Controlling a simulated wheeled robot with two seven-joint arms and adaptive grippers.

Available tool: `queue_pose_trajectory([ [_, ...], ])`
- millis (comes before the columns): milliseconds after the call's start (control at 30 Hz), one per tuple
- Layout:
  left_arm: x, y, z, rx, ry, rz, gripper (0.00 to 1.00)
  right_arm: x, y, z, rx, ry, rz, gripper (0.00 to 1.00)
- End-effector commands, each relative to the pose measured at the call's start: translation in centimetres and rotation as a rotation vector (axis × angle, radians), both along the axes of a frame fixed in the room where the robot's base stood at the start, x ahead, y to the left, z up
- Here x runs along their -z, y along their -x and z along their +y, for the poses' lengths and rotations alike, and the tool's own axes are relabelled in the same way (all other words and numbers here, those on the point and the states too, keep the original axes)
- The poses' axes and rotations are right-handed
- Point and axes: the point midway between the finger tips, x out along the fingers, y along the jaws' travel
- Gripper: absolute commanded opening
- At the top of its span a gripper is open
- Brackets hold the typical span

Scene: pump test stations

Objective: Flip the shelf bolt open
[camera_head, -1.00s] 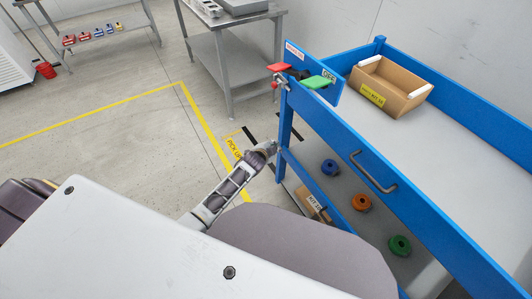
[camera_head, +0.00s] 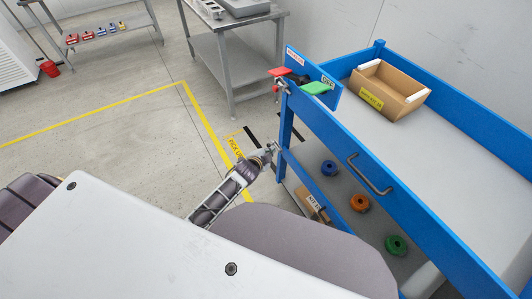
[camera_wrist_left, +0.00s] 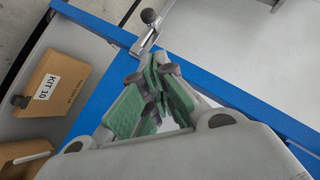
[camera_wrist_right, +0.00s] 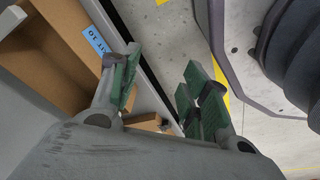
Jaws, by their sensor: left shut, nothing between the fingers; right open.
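The shelf bolt shows in the left wrist view as a metal rod with a dark ball knob (camera_wrist_left: 149,17), at the blue shelf rail (camera_wrist_left: 108,75). My left gripper (camera_wrist_left: 157,92) is shut and empty, with its green-padded fingertips just below the bolt in that view; I cannot tell whether they touch it. In the head view my left gripper (camera_head: 268,151) is beside the near corner post of the blue cart (camera_head: 320,115), at lower-shelf height; the bolt is too small to make out there. My right gripper (camera_wrist_right: 157,88) is open and empty in the right wrist view.
A cardboard box (camera_head: 398,100) lies on the top shelf. Blue, orange and green round parts (camera_head: 359,203) sit below. A box labelled KIT 10 (camera_wrist_left: 50,85) is beside the left gripper's rail.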

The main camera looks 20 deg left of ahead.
Motion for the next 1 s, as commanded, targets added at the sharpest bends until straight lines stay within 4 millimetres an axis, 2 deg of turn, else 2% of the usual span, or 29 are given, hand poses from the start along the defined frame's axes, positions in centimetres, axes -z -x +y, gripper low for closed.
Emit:
queue_pose_trajectory([
  [200,-0.9,1.7,0.1,0.000,0.000,0.001,0.00,1.0,0.6,-0.6,0.001,0.005,-0.007,0.46],
  [400,-1.3,2.3,0.1,0.000,0.000,0.001,0.00,1.5,0.9,-0.8,0.001,0.006,-0.009,0.46],
  [1000,-1.4,2.4,0.1,0.000,0.000,0.000,0.00,1.6,0.9,-0.8,0.002,0.007,-0.011,0.46],
])
